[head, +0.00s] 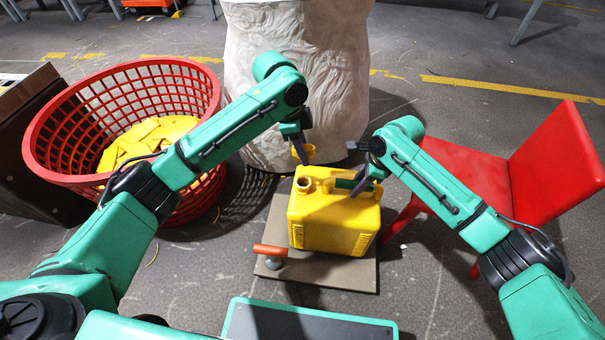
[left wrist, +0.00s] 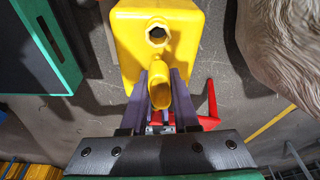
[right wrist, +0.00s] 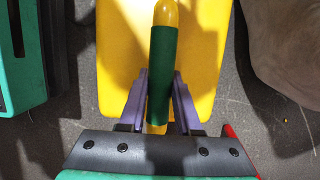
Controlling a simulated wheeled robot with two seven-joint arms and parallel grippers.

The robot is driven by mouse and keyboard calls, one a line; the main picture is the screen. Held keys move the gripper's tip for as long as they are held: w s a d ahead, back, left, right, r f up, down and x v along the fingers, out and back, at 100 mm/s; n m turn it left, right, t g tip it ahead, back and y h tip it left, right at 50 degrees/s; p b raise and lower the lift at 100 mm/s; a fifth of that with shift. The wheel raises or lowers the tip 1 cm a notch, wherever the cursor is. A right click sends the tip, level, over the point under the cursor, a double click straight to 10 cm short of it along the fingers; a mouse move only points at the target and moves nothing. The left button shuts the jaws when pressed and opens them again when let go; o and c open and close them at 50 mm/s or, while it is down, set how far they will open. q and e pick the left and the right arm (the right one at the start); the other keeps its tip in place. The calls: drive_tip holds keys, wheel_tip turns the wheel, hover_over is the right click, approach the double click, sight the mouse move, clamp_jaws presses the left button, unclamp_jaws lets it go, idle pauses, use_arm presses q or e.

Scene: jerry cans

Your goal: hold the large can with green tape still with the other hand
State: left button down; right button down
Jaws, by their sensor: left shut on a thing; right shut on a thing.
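The large yellow can (head: 330,222) stands upright on a flat board. Its round mouth (head: 304,184) is open, and the mouth also shows in the left wrist view (left wrist: 157,34). Green tape (right wrist: 160,75) wraps the can's handle. My right gripper (head: 366,178) is shut on the handle at the tape, with one finger on each side in the right wrist view (right wrist: 158,98). My left gripper (head: 300,142) is shut on a hollow yellow cap (left wrist: 161,84) and holds it above and apart from the mouth.
A red basket (head: 198,192) with yellow pieces stands at the left. A pale rough column (head: 300,60) rises behind the can. A red chair (head: 550,165) stands at the right.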

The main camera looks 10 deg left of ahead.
drive_tip(key=shift+s+d+f, duration=0.1)
drive_tip(key=shift+f, duration=0.1)
drive_tip(key=c, duration=0.5)
unclamp_jaws()
use_arm(q)
drive_tip(key=a+r, duration=0.4)
drive_tip(key=a, duration=0.4)
use_arm(e)
drive_tip(key=shift+r, duration=0.1)
